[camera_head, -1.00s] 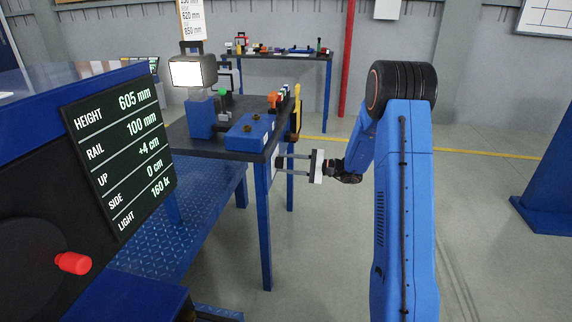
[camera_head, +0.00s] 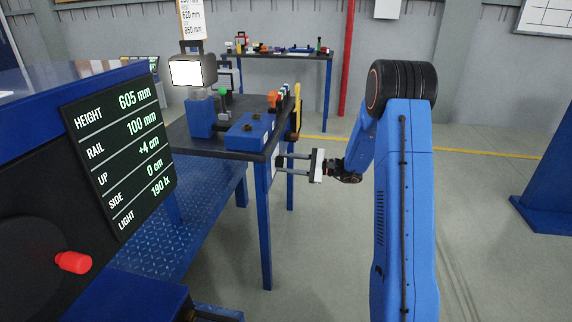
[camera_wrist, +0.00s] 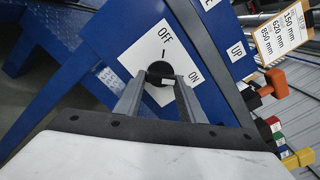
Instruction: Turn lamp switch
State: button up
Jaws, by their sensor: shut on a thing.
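The lamp switch is a black round knob (camera_wrist: 160,71) on a white plate (camera_wrist: 150,48) marked OFF and ON, fixed to a blue panel. My gripper (camera_wrist: 161,80) is shut on the knob, with one finger on each side of it. A light mark shows on the knob's near side. In the head view my gripper (camera_head: 281,164) reaches left to the side of the workbench (camera_head: 263,190), and the knob is hidden there. The lamp (camera_head: 192,71) on the bench glows bright white.
A display panel (camera_head: 120,140) at the left reads LIGHT 190 lx. A red handle (camera_head: 73,263) sticks out below it. A blue block (camera_head: 249,131) and an orange handle (camera_head: 274,100) are on the bench. The floor right of the bench is clear.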

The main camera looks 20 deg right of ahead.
jog(key=o, duration=1)
jog(key=shift+o, duration=0.2)
jog(key=shift+d, duration=0.1)
jog(key=v, duration=1.7)
jog(key=shift+s+d, duration=0.1)
jog(key=shift+d, duration=0.05)
